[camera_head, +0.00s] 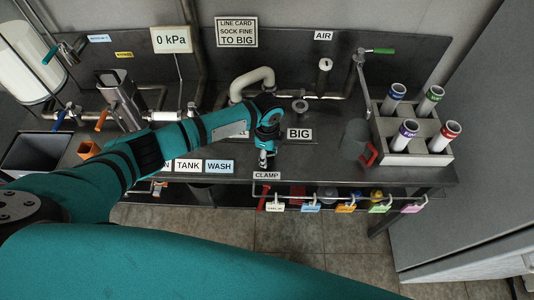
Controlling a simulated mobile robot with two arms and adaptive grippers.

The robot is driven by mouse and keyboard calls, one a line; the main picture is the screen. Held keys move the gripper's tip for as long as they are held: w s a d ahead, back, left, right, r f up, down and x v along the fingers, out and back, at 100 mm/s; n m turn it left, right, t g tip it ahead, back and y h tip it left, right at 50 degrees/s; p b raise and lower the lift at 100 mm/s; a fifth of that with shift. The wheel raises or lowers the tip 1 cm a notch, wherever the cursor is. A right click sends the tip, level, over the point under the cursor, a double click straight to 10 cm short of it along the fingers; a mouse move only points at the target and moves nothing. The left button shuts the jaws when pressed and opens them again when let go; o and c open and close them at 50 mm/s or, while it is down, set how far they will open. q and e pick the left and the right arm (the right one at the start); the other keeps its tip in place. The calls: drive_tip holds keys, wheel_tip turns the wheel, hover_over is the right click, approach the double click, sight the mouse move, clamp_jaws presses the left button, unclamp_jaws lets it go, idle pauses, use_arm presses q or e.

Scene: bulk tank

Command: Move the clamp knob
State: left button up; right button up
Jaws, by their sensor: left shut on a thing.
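My left arm reaches in from the left across the bench. My left gripper (264,160) points down at the bench, just behind the CLAMP label (267,176). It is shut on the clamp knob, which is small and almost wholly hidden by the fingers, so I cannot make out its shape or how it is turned. A pale bent pipe (252,82) rises just behind the gripper. My right gripper is not in view.
A rack (418,157) with several colour-ringed tubes stands on the right, beside a red-handled piece (370,153). Coloured tags (345,208) hang along the front rail. A BIG label (299,134) lies right of my gripper. A green-handled valve (380,51) stands at back right.

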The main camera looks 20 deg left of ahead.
use_arm(q)
drive_tip(key=shift+w+r, duration=0.1)
drive_tip(key=o, duration=1.2)
wheel_tip(320, 180, up, 12)
drive_tip(key=shift+f, duration=0.1)
